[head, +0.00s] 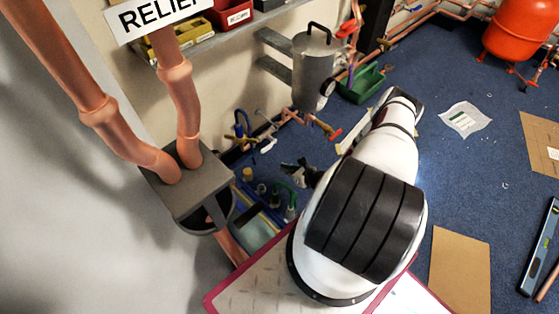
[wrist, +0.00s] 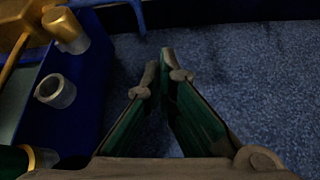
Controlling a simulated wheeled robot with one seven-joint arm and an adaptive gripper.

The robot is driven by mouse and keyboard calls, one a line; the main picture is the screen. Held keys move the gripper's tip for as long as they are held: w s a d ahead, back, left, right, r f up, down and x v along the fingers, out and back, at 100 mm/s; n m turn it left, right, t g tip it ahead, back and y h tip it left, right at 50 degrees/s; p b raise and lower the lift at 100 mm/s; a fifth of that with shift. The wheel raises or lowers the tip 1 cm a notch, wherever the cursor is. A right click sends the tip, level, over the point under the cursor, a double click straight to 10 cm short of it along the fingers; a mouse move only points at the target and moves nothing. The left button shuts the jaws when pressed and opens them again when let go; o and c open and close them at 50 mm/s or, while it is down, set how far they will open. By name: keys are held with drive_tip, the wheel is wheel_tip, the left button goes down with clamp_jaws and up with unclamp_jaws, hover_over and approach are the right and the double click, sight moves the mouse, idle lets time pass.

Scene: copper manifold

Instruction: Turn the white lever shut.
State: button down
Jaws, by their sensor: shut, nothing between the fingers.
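My gripper (head: 297,172) is low in the middle of the head view, near the pipework along the wall. In the wrist view its two fingers (wrist: 159,66) come together at the tips over blue carpet, with nothing seen between them. A small pale lever (head: 261,114) shows on the copper pipework in the head view, up and left of my gripper and apart from it. It is too small to tell its angle, or for certain that it is the white lever. No white lever can be made out in the wrist view.
A grey metal tank (head: 316,72) stands behind. In the wrist view a blue bin (wrist: 88,75) with fittings lies left of the fingers.

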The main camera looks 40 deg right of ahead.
sight(269, 147)
drive_tip(key=d+b+x, duration=0.1)
drive_tip(key=b+x, duration=0.3)
drive_tip(key=x, duration=0.5)
drive_tip(key=shift+w+a+r+b, duration=0.1)
drive_tip(key=shift+w+r, duration=0.1)
drive_tip(key=shift+r, duration=0.4)
drive_tip(key=shift+w+a+r+b, duration=0.1)
drive_tip(key=shift+w+a+r, duration=0.1)
drive_tip(key=shift+r, duration=0.4)
drive_tip(key=shift+w+a+r+b, duration=0.1)
drive_tip(key=shift+w+r, duration=0.1)
drive_tip(key=shift+r, duration=0.4)
